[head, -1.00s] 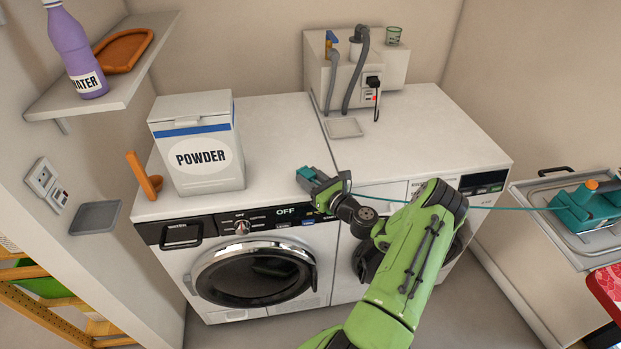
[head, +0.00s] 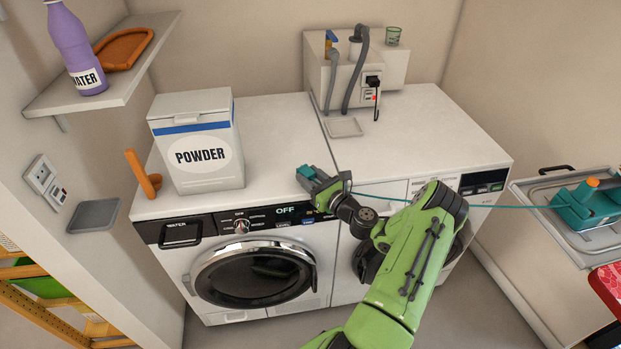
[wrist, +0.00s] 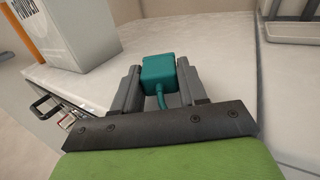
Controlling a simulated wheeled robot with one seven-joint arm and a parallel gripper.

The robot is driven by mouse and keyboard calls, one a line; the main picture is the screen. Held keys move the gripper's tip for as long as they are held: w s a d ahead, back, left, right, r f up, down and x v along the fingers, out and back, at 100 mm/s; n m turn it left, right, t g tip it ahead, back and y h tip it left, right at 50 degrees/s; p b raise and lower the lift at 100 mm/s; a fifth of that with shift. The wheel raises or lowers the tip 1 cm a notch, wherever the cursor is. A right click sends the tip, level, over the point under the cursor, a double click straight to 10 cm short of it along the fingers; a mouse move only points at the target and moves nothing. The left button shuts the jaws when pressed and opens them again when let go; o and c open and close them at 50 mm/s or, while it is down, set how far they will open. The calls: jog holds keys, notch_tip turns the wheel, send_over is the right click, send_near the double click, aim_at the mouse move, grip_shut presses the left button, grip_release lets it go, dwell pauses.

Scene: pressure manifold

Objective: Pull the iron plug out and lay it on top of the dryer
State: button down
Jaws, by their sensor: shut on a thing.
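The iron plug (head: 305,172) is a small teal block with a teal cord (head: 480,207) running right to the teal iron (head: 588,204). My gripper (head: 316,180) is shut on the plug, which also shows between the fingers in the wrist view (wrist: 160,72). They are over the front right part of the left machine's white top, which I take to be the dryer (head: 262,125) from its WATER drawer. I cannot tell whether the plug touches the top. The cord stretches past my arm.
A POWDER box (head: 200,150) and an orange item (head: 142,175) stand on the left of the dryer top. The washer (head: 425,130) adjoins on the right, with a grey utility box (head: 318,75) behind. The iron rests on a metal tray (head: 540,195) at right.

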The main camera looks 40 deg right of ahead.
jog(key=shift+s+a+f+g, duration=0.1)
jog(key=shift+f+g, duration=0.05)
jog(key=shift+f, duration=0.45)
jog(key=shift+s+a+f+g, duration=0.1)
jog(key=shift+f+g, duration=0.05)
jog(key=shift+f, duration=0.4)
jog(key=c, duration=0.5)
grip_release()
jog(key=shift+s, duration=0.25)
jog(key=s, duration=0.5)
jog(key=s+r+p, duration=0.1)
jog(key=s, duration=0.4)
jog(key=s+a+p, duration=0.1)
jog(key=s, duration=0.4)
jog(key=shift+r, duration=0.3)
jog(key=shift+w, duration=0.1)
